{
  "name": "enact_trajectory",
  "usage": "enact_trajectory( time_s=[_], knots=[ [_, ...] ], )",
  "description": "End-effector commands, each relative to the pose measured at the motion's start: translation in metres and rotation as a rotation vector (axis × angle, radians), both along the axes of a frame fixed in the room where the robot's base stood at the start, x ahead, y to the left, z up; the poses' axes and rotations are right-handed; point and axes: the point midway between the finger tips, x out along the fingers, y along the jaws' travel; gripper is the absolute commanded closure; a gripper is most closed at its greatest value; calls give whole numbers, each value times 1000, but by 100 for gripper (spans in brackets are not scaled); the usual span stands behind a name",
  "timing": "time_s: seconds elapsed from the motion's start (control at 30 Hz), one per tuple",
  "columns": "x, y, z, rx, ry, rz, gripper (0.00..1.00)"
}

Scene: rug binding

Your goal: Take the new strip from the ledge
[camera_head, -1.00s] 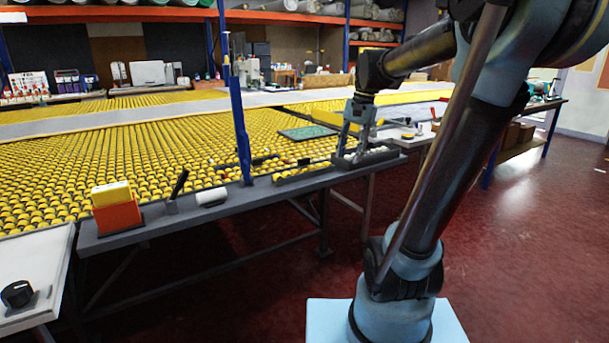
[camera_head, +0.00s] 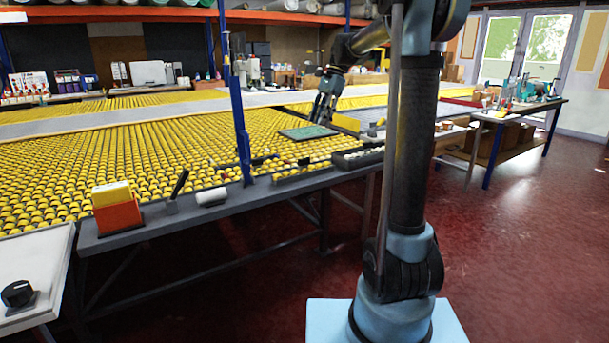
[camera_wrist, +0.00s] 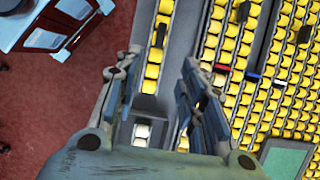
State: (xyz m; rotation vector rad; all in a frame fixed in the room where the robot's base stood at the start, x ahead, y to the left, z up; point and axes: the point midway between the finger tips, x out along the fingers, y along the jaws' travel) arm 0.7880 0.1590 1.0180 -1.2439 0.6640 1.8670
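The ledge (camera_head: 255,196) is a grey strip along the near edge of the yellow roller table. My gripper (camera_head: 318,118) is over the table beside the green panel (camera_head: 307,132). In the wrist view my gripper (camera_wrist: 160,68) has its two fingers wide apart, with nothing held between them. A dark tray (camera_head: 345,166) with pale pieces stands at the ledge's right end. A white roll (camera_head: 211,197) lies on the ledge further left. I cannot tell which piece is the new strip.
An orange box (camera_head: 117,216) with yellow and white cards and a black pen-like tool (camera_head: 179,184) stand on the ledge's left part. A blue post (camera_head: 241,130) rises from the ledge. Red floor (camera_head: 520,230) is clear at right.

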Motion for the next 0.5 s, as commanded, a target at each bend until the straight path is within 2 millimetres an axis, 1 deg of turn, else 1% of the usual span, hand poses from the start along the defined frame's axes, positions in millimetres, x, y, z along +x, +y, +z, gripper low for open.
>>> enact_trajectory(
  time_s=[0.1, 0.5],
  knots=[
    [-5, 6, -19, 0, -1, 2, 63],
    [-21, 28, -83, 0, -1, 2, 63]
  ],
)
